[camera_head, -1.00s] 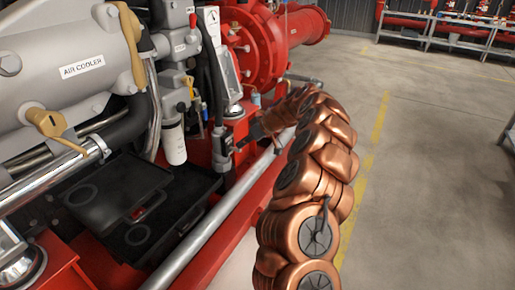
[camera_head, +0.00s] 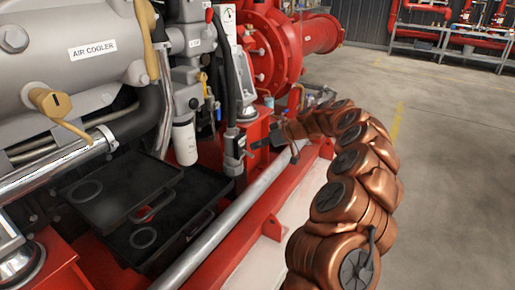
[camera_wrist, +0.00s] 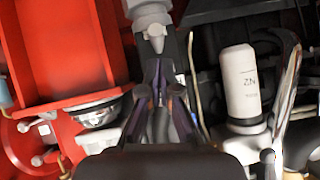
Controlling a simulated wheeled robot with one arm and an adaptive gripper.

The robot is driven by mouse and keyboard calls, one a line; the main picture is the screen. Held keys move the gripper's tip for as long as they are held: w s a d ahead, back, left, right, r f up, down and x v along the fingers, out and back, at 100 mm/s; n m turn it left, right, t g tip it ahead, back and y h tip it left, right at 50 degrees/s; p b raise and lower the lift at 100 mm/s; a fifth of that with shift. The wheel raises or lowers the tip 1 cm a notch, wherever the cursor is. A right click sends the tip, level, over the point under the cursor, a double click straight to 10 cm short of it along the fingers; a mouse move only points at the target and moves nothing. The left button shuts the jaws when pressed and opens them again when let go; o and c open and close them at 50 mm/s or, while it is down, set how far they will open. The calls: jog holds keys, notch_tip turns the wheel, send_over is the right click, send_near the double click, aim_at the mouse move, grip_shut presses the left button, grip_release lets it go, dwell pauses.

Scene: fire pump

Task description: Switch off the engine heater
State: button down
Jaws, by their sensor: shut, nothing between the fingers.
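A small dark upright unit (camera_head: 234,150) with grey fittings stands at the engine's lower side, right of the white filter (camera_head: 185,140). It may be the engine heater; no label on it is readable and I cannot make out its switch position. My gripper (camera_head: 257,145) is shut and empty, just right of this unit and pointing at it. I cannot tell if it touches. In the wrist view my dark gripper (camera_wrist: 160,85) is in the middle, in front of a grey fitting (camera_wrist: 149,12); the fingers hide part of what lies behind.
A silver pipe (camera_head: 240,210) runs along the red base frame below my arm. Black boxes (camera_head: 130,195) lie left of the unit. The air cooler (camera_head: 85,60) is at upper left, a red flanged pipe (camera_head: 320,34) behind. Open floor (camera_head: 445,150) lies right.

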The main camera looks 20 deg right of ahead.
jog(key=shift+r, duration=0.15)
jog(key=r+p+v, duration=0.1)
jog(key=p+v, duration=0.2)
jog(key=v, duration=1)
jog(key=shift+w, duration=0.4)
jog(key=shift+a+r, duration=0.1)
jog(key=shift+a, duration=0.05)
